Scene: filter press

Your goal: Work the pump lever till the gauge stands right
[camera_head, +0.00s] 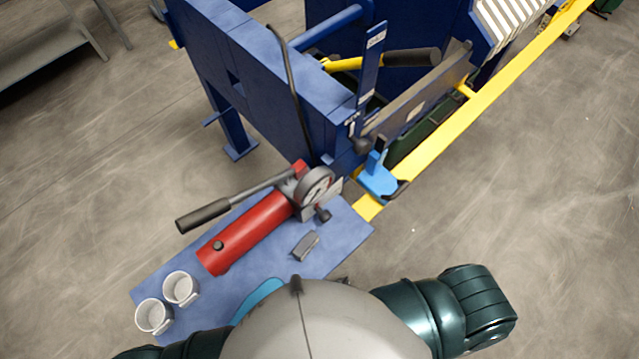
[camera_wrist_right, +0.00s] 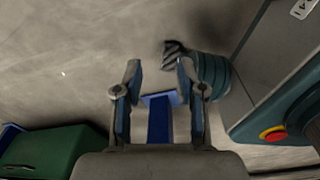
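The red hand pump (camera_head: 245,232) lies on a blue shelf plate (camera_head: 345,240). Its lever (camera_head: 215,210), a grey bar with a dark grip, reaches left and slightly down from the pump head, with nothing holding it. The round white-faced gauge (camera_head: 316,188) stands at the pump's right end; its needle is too small to read. My right gripper (camera_wrist_right: 159,72) is open and empty in the right wrist view, with floor behind it. In the head view it does not show. My left gripper does not show; only part of my left arm is visible at the bottom.
Two white mugs (camera_head: 154,316) (camera_head: 181,288) stand at the plate's left front corner. A small grey block (camera_head: 305,246) lies beside the pump. The blue press frame (camera_head: 275,75) rises behind it, with a yellow rail (camera_head: 480,105) to the right. Open floor lies at left.

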